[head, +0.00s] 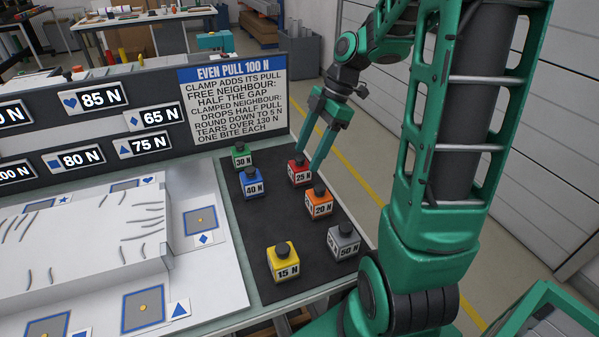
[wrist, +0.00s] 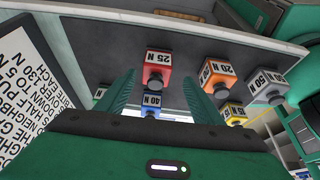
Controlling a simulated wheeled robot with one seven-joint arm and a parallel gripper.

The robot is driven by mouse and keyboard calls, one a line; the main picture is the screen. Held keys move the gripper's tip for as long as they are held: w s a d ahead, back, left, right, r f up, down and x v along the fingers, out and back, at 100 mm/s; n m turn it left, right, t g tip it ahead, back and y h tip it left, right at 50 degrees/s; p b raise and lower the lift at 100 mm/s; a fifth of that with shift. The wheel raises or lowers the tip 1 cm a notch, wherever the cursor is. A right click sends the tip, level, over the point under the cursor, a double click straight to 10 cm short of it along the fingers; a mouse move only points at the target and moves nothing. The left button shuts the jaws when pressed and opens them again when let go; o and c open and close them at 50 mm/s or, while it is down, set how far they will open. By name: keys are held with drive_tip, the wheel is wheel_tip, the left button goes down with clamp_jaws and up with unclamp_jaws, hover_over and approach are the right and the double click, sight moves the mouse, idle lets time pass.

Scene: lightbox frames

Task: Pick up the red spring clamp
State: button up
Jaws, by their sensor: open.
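The red spring clamp (head: 300,173) is a small red block marked 25 N with a black knob on top. It stands upright on the black mat (head: 263,212). My gripper (head: 312,155) is open and points down at it, with its green fingers close to its knob and right side. In the wrist view the red clamp (wrist: 157,70) shows between and just beyond the two fingertips (wrist: 157,80), nothing gripped. I cannot tell how far the fingers reach down beside it.
Close by are the orange 20 N clamp (head: 319,204), blue 40 N clamp (head: 251,186) and green 30 N clamp (head: 241,157). The yellow 15 N (head: 283,267) and grey 50 N (head: 343,245) clamps stand nearer. A sign board (head: 235,102) rises behind; a white lightbox (head: 80,240) lies left.

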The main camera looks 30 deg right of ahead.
sight(300, 172)
drive_tip(key=shift+w+x, duration=0.15)
drive_tip(key=shift+x, duration=1.35)
drive_tip(key=shift+w+x, duration=0.2)
drive_tip(key=shift+x, duration=1.35)
drive_tip(key=shift+d, duration=0.1)
drive_tip(key=c, duration=1.3)
